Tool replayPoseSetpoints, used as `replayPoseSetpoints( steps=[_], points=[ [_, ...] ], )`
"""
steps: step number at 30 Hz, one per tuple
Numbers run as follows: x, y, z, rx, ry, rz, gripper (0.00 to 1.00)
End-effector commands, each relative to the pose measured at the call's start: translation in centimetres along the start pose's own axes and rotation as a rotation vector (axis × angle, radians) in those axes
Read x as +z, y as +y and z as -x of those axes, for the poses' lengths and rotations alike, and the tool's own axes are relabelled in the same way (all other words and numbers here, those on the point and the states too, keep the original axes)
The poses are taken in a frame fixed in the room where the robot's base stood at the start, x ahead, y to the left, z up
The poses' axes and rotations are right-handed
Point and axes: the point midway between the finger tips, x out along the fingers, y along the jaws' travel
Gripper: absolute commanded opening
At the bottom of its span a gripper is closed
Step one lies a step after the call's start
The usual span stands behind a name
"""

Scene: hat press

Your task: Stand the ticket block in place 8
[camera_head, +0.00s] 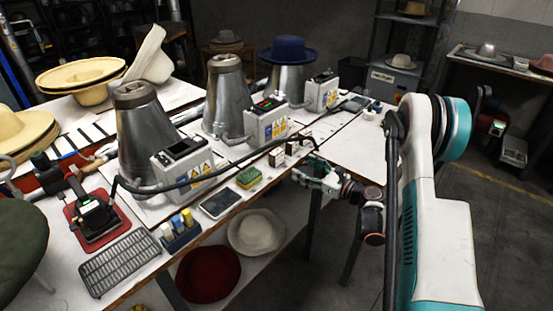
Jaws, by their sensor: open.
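A few small upright blocks (291,149), dark with pale parts, stand in a short row near the table's front edge. They may include the ticket block, but they are too small to tell, and I can read no place number. My gripper (301,177) is open just in front of the table edge, a little below and in front of these blocks. Its fingers look empty and apart from the blocks. My arm reaches in from the right.
Metal hat forms with control boxes (267,126) stand behind the blocks. A black hose crosses close by. A green-yellow sponge (249,178), a dark flat device (221,203) and a wire rack (119,263) lie to the left. The white table (352,151) is clear on the right.

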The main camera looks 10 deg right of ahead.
Motion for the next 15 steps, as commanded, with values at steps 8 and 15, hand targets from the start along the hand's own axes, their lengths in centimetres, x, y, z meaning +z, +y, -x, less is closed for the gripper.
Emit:
replayPoseSetpoints(
  steps=[8,15],
  points=[
    [0.4,0.0,-1.7,0.003,0.0,-0.047,0.7],
    [-0.2,0.1,-5.6,0.003,0.0,-0.045,0.7]
  ],
)
